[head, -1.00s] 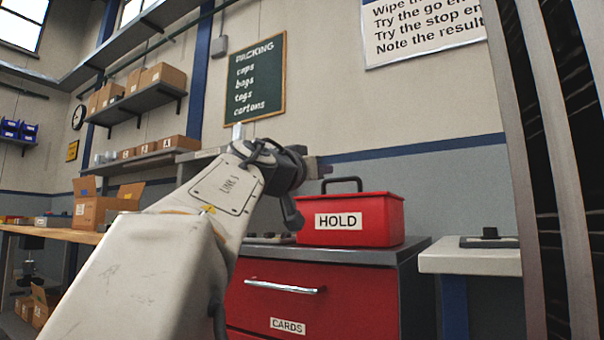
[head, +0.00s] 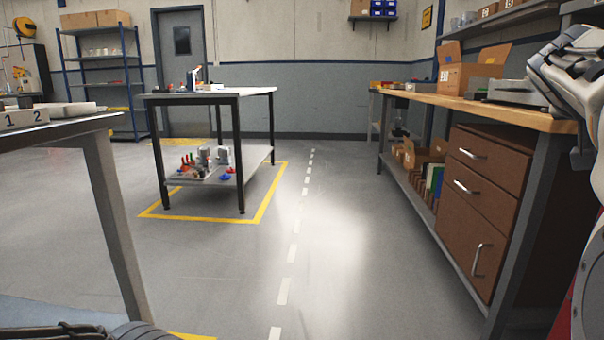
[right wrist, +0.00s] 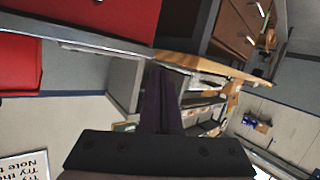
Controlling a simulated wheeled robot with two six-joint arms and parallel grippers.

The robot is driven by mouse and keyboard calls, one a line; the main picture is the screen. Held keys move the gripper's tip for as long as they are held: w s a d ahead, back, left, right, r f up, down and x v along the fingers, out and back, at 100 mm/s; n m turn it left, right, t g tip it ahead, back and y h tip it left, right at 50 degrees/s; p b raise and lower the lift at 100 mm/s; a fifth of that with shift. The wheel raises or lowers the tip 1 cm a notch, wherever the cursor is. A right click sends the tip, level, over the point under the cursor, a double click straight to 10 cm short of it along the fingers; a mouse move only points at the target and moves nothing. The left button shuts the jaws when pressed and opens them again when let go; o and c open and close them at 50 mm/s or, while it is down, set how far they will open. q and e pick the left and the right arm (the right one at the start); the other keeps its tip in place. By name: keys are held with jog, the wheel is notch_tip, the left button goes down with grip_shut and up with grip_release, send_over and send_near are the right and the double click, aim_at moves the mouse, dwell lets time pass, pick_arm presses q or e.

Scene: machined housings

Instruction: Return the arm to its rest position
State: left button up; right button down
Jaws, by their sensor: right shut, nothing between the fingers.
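My right arm (head: 575,75) shows only in part along the right edge of the head view, as white links; its gripper is outside that view. In the right wrist view my right gripper (right wrist: 163,75) reaches up from the bottom centre, its dark fingers together with nothing between them. It appears clear of the furniture behind it. My left gripper is in neither current view.
A wood-topped workbench (head: 480,108) with brown drawers stands at the right of the head view. A grey table (head: 70,128) is near left, a black-legged table (head: 215,97) farther back. Open floor (head: 330,250) lies between. The wrist view shows a red box (right wrist: 18,65) and red cabinet (right wrist: 110,15).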

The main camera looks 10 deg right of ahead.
jog(key=w+a+f+n+t+y+p, duration=0.1)
jog(key=w+a+f+n+y+p, duration=0.2)
jog(key=a, duration=0.6)
jog(key=w+a+f+n+t+y+p, duration=0.1)
jog(key=w+a+f+n+y+p, duration=0.15)
jog(key=w+a+f, duration=0.5)
jog(key=w+a+f+n+y+p, duration=0.2)
jog(key=a+n+y, duration=0.2)
jog(key=a, duration=0.6)
jog(key=s+a+f+n+g+y+p, duration=0.25)
jog(key=s+a+f, duration=0.2)
jog(key=a, duration=0.55)
jog(key=s+a+f+n+g+y+p, duration=0.1)
jog(key=s+a+f+n+y+p, duration=0.25)
jog(key=a, duration=0.55)
jog(key=s+a+f+n+g+p, duration=0.1)
jog(key=s+a+n+g+p, duration=0.35)
jog(key=s, duration=0.85)
pick_arm(q)
notch_tip(320, 180, up, 55)
jog(key=p, duration=3.6)
jog(key=shift+r, duration=0.2)
pick_arm(e)
notch_tip(320, 180, up, 37)
jog(key=s+a+t, duration=0.1)
jog(key=shift+h, duration=0.35)
jog(key=shift+r, duration=0.1)
